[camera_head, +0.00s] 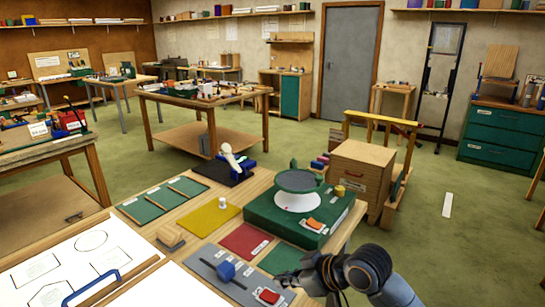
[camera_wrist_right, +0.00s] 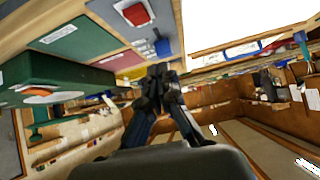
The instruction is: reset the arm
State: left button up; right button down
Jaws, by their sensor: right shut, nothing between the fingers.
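My right arm comes in from the lower right in the head view. Its dark gripper (camera_head: 286,279) is over the near right part of the workbench, beside the grey mat (camera_head: 205,262) with a blue piece and a red piece on it. In the right wrist view the gripper's fingers (camera_wrist_right: 156,75) are together with nothing between them. The wrist view is tilted, with the bench top at its top. I cannot tell how far the fingertips are from the bench. My left gripper is not in view.
A green box (camera_head: 270,229) carries a round turntable (camera_head: 297,182) and stands at the bench's far right. Red (camera_head: 246,241), yellow (camera_head: 208,218) and green mats lie on the bench. A wooden cart (camera_head: 362,174) stands behind. Green floor (camera_head: 440,200) is open at the right.

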jog(key=s+d+f+m+h, duration=0.2)
jog(key=s+d+f, duration=0.1)
jog(key=s+f, duration=0.35)
jog(key=s+d+f+m+h, duration=0.1)
jog(key=s+d+f+m, duration=0.15)
jog(key=s+f, duration=0.45)
jog(key=s+d+f+m+g+h, duration=0.1)
jog(key=s+d+f+m+h, duration=0.1)
jog(key=s+d, duration=0.5)
jog(key=s+d+f+m+g+h, duration=0.1)
jog(key=s+d+m+g+h, duration=0.3)
jog(key=s, duration=0.6)
notch_tip(320, 180, down, 26)
jog(key=n+t+y, duration=0.1)
jog(key=n, duration=0.2)
jog(key=s+d+f, duration=0.2)
jog(key=s+f, duration=0.6)
jog(key=s+d+f+g, duration=0.1)
jog(key=s+f, duration=0.7)
jog(key=s, duration=0.1)
jog(key=shift+s+d+f, duration=0.2)
jog(key=shift+s+d, duration=0.05)
jog(key=shift+d, duration=0.1)
